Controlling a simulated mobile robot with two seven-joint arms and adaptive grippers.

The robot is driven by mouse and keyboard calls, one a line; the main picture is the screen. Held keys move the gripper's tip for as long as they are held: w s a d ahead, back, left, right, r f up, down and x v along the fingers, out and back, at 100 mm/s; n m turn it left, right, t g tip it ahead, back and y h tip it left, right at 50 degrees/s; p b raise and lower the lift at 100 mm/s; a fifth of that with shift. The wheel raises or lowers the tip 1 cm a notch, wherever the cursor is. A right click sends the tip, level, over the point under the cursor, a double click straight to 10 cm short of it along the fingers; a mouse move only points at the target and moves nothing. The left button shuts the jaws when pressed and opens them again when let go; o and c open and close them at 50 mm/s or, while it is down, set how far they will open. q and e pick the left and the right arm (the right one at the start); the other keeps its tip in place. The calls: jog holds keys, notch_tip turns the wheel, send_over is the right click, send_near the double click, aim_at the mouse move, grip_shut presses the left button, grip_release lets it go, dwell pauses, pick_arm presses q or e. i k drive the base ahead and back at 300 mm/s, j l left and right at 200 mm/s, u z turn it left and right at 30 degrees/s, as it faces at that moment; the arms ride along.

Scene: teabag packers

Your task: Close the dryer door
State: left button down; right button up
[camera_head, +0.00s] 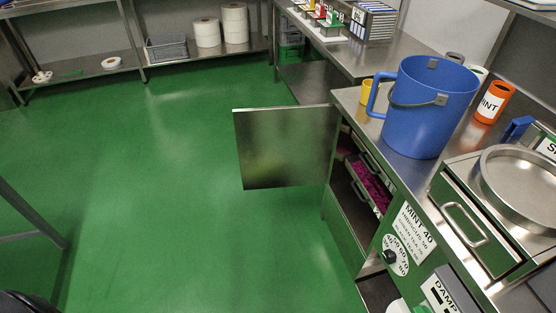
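The dryer door (284,148) is a flat steel panel. It stands wide open, swung out to the left over the green floor, with its hinged edge at the dryer's front. The dryer (345,215) is a steel cabinet built in below the counter. Its open front shows trays, one with magenta contents (372,184). A round dial (390,257) and a "MINT 40" label (412,230) are on the front to the right of the opening. Neither of my grippers can be made out in the head view, and nothing is seen touching the door.
A blue jug (428,110), a yellow cup (366,92) and an orange MINT container (493,101) stand on the counter. Shelving (135,77) lines the back. The floor (170,190) left of the door is clear.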

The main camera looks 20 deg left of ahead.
aim_at(293, 145)
jog(key=k+l+z, duration=0.1)
jog(key=k+z, duration=0.3)
jog(key=k+l+z, duration=0.2)
jog(key=k+z, duration=0.2)
jog(key=z, duration=0.5)
jog(key=j+z, duration=0.1)
jog(key=z, duration=1.3)
jog(key=k+j, duration=0.25)
jog(key=j, duration=0.55)
jog(key=k+j, duration=0.25)
jog(key=j, duration=0.5)
jog(key=k+j, duration=0.25)
jog(key=j, duration=0.55)
jog(key=k+j+z, duration=0.1)
jog(key=k+j, duration=0.15)
jog(key=j, duration=0.55)
jog(key=k+j, duration=0.25)
jog(key=j, duration=0.5)
jog(key=k+j, duration=0.25)
jog(key=j, duration=0.5)
jog(key=k+j, duration=0.3)
jog(key=j, duration=0.5)
jog(key=k+j, duration=0.25)
jog(key=j, duration=0.5)
jog(key=z, duration=0.05)
